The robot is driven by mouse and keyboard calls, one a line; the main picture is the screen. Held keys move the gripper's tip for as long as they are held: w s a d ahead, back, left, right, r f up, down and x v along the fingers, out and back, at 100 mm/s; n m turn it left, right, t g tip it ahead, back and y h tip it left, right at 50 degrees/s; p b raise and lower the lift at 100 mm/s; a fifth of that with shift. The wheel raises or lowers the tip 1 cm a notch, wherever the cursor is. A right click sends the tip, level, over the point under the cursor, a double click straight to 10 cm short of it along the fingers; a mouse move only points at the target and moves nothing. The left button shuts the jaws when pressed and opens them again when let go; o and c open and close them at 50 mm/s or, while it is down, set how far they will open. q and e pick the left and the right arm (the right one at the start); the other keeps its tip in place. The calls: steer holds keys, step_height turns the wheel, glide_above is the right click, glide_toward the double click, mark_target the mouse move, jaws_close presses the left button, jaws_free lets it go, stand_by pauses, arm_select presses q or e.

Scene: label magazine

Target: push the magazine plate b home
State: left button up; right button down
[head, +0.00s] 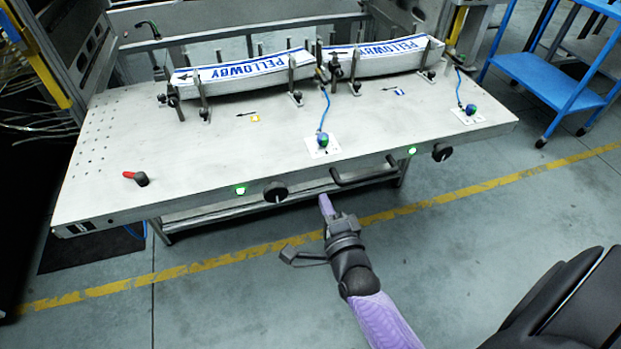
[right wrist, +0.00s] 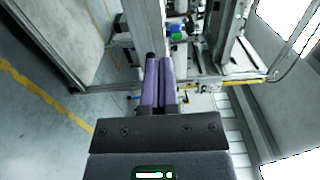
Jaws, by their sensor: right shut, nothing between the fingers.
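I cannot tell for sure which part is plate b. A black bar handle (head: 365,180) sticks out of the table's front edge, with a green lamp (head: 412,151) and a black knob (head: 442,152) to its right. My right gripper (head: 325,204) is in front of and below the front edge, left of the handle and apart from it. Its purple fingers are together and empty, also in the right wrist view (right wrist: 159,80). My left gripper is out of view.
A second green lamp (head: 240,190) and black knob (head: 275,192) sit on the front edge further left. A red-handled part (head: 138,178) lies on the table's left. A blue cart (head: 560,80) stands at the right. The floor in front is clear.

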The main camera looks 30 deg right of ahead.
mark_target(309, 168)
steer(key=b+x, duration=0.2)
steer(key=x, duration=0.4)
steer(key=shift+w+f, duration=0.2)
steer(key=shift+w, duration=0.05)
steer(key=shift+w+d+r+b, duration=0.15)
steer(key=shift+w+b, duration=0.2)
steer(key=shift+w, duration=0.25)
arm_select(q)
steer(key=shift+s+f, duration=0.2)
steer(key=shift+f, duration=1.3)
